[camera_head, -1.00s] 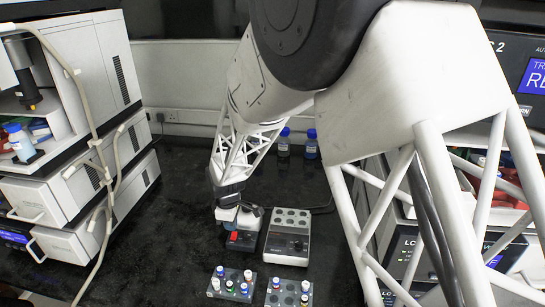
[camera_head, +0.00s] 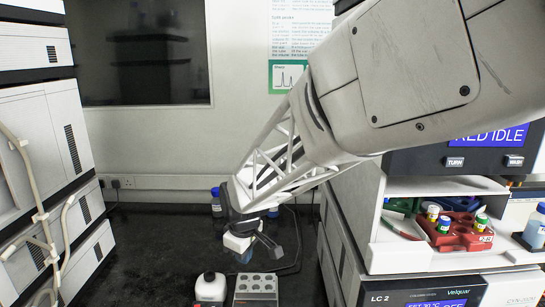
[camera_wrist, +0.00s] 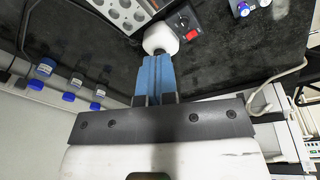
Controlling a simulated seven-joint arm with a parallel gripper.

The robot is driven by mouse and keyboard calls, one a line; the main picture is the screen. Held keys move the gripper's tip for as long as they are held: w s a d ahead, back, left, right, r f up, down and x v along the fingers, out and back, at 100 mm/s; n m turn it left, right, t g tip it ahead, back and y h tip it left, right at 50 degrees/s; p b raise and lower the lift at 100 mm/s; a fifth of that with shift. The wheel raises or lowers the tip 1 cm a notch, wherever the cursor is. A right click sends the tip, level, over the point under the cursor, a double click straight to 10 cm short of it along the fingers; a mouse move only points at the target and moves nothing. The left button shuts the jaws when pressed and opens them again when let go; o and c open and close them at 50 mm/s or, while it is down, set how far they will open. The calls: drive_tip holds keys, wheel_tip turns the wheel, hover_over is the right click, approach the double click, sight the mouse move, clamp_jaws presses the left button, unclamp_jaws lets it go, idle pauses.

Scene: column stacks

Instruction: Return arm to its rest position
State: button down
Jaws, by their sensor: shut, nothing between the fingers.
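My gripper (camera_head: 247,256) hangs at the end of my white lattice arm, above the dark bench in the head view. In the wrist view its blue fingers (camera_wrist: 155,76) lie together, shut, with nothing seen between them. Beyond the fingertips in that view is the white rounded top (camera_wrist: 160,38) of a small device with a red switch (camera_wrist: 193,35). I cannot tell the exact gap between them.
A grey block with round wells (camera_head: 256,288) stands below my gripper. Blue-capped bottles (camera_head: 216,201) stand by the back wall. White instrument stacks rise left (camera_head: 40,150) and right (camera_head: 350,240). A red vial holder (camera_head: 463,233) sits on the right stack's shelf. Dark bench lies left of the arm.

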drive_tip(key=s+d+r+m+t, duration=0.1)
drive_tip(key=s+d+r+m, duration=0.3)
drive_tip(key=s+d+r, duration=0.5)
drive_tip(key=s+d+r+m+t, duration=0.2)
drive_tip(key=s+d+r+m, duration=0.2)
drive_tip(key=s+d+r, duration=0.55)
drive_tip(key=s+d+f+m+t, duration=0.1)
drive_tip(key=s+d+m, duration=0.3)
drive_tip(key=s+d, duration=0.4)
wheel_tip(320, 180, down, 9)
drive_tip(key=g+h, duration=0.1)
drive_tip(key=g, duration=0.2)
drive_tip(key=shift+a+f+m, duration=0.15)
drive_tip(key=shift+a+m, duration=0.15)
drive_tip(key=shift+w, duration=0.15)
idle(0.4)
